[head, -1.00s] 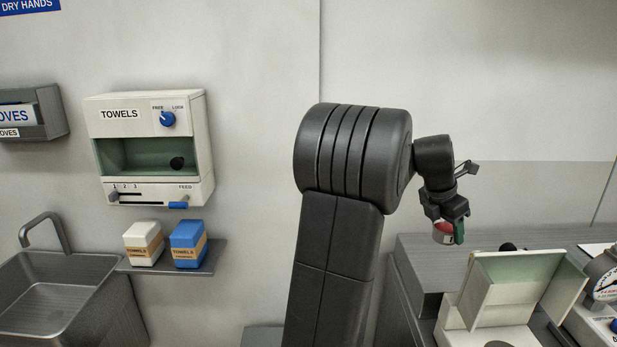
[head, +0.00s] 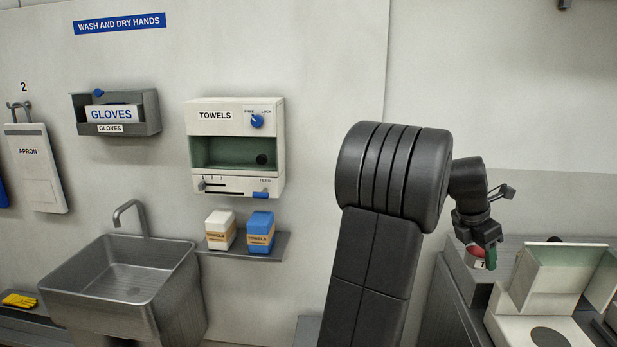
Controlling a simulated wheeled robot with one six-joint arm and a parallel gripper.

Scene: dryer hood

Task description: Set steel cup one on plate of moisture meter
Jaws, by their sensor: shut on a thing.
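My gripper (head: 483,250) is at the right of the head view, pointing down and shut on a small cup (head: 477,258). The cup shows a red part and a white label with a dark mark, which looks like a 1. A green piece shows at the cup's right side by the fingers. The cup is just left of a cream device with a raised, green-lined lid (head: 543,280) and a dark round plate (head: 550,337) on its base; this may be the moisture meter. The gripper hides part of the cup.
A grey counter (head: 458,293) carries the device. To the left are a towel dispenser (head: 235,150), a shelf (head: 283,245) with two towel boxes, a steel sink (head: 125,280), a glove box (head: 118,113) and an apron (head: 36,165). The wall above the counter is bare.

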